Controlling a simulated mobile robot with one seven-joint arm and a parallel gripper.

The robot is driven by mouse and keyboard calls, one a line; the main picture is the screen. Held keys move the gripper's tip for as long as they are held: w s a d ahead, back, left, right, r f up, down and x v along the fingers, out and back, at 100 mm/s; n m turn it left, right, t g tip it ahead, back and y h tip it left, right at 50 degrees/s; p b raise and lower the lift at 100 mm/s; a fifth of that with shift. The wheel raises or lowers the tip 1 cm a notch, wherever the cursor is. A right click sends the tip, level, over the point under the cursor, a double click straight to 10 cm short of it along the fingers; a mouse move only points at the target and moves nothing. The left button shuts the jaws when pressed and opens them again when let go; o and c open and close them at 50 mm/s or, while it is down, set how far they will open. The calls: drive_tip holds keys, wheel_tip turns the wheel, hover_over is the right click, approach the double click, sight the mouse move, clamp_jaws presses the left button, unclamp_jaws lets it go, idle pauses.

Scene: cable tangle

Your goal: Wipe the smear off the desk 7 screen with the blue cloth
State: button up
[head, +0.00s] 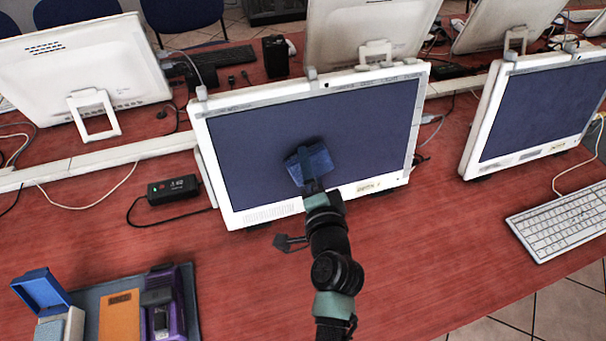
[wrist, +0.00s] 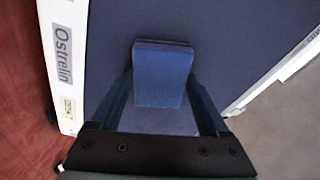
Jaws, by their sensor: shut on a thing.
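The blue cloth (head: 318,160) is a folded pad in front of the lower middle of the dark screen (head: 370,125). My gripper (head: 306,172) is shut on the cloth. In the wrist view the cloth (wrist: 163,75) sits between the two fingers, its face toward the screen (wrist: 225,50). I cannot tell for sure whether it touches the glass. A darker patch shows on the screen around the cloth; I cannot tell if it is smear or shadow. The monitor has a white frame (head: 215,190) with a label along its lower edge. No desk number is readable.
A second monitor (head: 545,105) and a white keyboard (head: 565,220) stand at right. A small black box (head: 173,190) with a cable lies left of the screen. A tray (head: 195,300) with a blue box and other items is at front left.

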drive_tip(key=shift+w+d+r, duration=0.2)
drive_tip(key=shift+d, duration=0.25)
drive_tip(key=shift+w+d+r, duration=0.15)
drive_tip(key=shift+d, duration=0.3)
drive_tip(key=shift+s+a+f+p, duration=0.15)
drive_tip(key=shift+s+a+f, duration=0.1)
drive_tip(key=shift+a, duration=0.4)
drive_tip(key=shift+s+a+f+p, duration=0.1)
drive_tip(key=shift+s+a+f, duration=0.1)
drive_tip(key=shift+a, duration=0.4)
drive_tip(key=shift+s+a+f+p, duration=0.15)
drive_tip(key=shift+s+a+f, duration=0.1)
drive_tip(key=shift+a, duration=0.4)
drive_tip(key=shift+d+r+v, duration=0.1)
drive_tip(key=shift+d+v, duration=0.05)
drive_tip(key=shift+v, duration=0.8)
drive_tip(key=shift+d+r+v, duration=0.1)
drive_tip(key=shift+d+v, duration=0.1)
drive_tip(key=shift+v, duration=0.8)
drive_tip(key=shift+d+v, duration=0.15)
drive_tip(key=shift+v, duration=0.8)
drive_tip(key=v, duration=0.2)
drive_tip(key=shift+s+d+r, duration=0.15)
drive_tip(key=shift+s+d, duration=0.15)
